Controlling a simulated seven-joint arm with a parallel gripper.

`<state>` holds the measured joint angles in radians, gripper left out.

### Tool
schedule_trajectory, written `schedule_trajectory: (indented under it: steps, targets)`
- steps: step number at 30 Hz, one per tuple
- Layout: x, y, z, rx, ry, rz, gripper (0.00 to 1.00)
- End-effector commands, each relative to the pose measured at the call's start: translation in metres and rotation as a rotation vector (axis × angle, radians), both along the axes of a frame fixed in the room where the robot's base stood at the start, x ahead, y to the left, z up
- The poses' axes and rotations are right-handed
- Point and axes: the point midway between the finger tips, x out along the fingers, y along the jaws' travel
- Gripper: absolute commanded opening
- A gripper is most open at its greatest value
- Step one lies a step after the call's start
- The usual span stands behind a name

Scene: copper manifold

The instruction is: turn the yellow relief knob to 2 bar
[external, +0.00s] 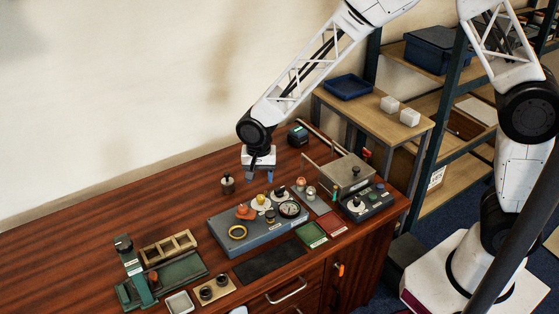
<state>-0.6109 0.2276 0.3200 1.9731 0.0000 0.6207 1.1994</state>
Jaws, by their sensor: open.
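The yellow relief knob (261,199) sits on a pale round dial on top of the blue-grey manifold box (246,243). Its scale marks and pointer are too small to read. A round gauge (290,209) with a dark rim is to the right of the knob; its reading is not legible. My gripper (257,179) points down above and behind the knob, apart from it. It is open with nothing between its fingers.
An orange part (245,212) and a brass ring (237,233) are on the box near the knob. A dark knobbed weight (227,185) stands behind it. A grey control box (365,203) is at the right. Bare wooden table (90,235) lies at the left.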

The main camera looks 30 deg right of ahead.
Motion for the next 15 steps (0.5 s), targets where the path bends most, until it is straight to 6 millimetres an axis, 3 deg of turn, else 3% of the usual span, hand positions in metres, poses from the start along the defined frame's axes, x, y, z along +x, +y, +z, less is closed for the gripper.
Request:
schedule_trajectory:
  steps: [8,15]
  targets:
    - [0.000,0.000,-0.008,-0.001,0.002,0.000,0.54]
    - [0.000,0.000,-0.031,-0.001,0.002,0.000,0.54]
